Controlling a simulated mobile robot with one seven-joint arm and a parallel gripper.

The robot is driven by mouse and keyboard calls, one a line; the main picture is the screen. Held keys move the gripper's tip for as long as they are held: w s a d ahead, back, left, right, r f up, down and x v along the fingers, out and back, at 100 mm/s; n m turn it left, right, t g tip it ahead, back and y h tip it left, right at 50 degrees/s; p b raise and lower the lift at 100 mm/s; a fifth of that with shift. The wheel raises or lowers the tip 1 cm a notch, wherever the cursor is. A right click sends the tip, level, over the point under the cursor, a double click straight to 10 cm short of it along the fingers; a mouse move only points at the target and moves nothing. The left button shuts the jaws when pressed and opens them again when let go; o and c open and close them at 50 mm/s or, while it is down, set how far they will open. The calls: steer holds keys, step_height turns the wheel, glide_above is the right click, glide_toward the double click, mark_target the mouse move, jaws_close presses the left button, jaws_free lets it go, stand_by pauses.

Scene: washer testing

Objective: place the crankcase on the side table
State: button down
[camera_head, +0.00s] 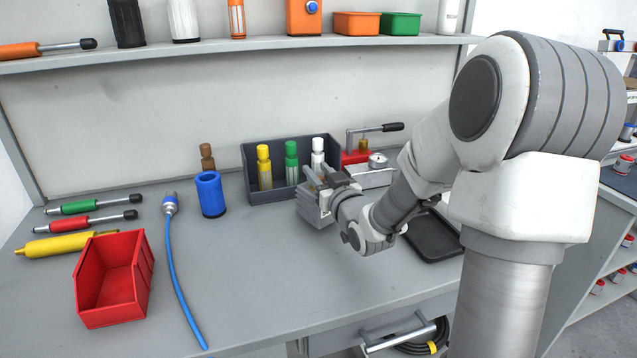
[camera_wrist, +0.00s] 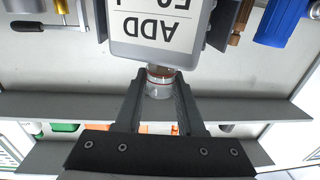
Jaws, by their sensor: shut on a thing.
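My gripper (camera_head: 322,180) is over the workbench, in front of the dark rack. In the wrist view its two fingers (camera_wrist: 160,100) are closed around a clear, red-ringed neck. The neck joins a light grey box with "ADD" lettering, which I take to be the crankcase (camera_wrist: 185,45). The crankcase (camera_head: 313,207) also shows as a grey block below my gripper in the head view, partly hidden by it. I cannot tell if it touches the bench. A unit with a dark top (camera_head: 618,181) stands at the far right, perhaps the side table.
The rack (camera_head: 252,158) holds yellow, green and white bottles. A red-based press (camera_head: 356,157) and black tray (camera_head: 432,240) are to its right. A blue cylinder (camera_head: 210,194), blue-hosed probe (camera_head: 172,240) and red bin (camera_head: 114,280) lie left. The front middle of the bench is clear.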

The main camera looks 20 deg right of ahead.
steer(key=shift+f, duration=0.7)
steer(key=shift+f+b, duration=0.2)
steer(key=shift+b, duration=0.15)
steer(key=c, duration=0.5)
jaws_free()
steer(key=shift+f, duration=0.1)
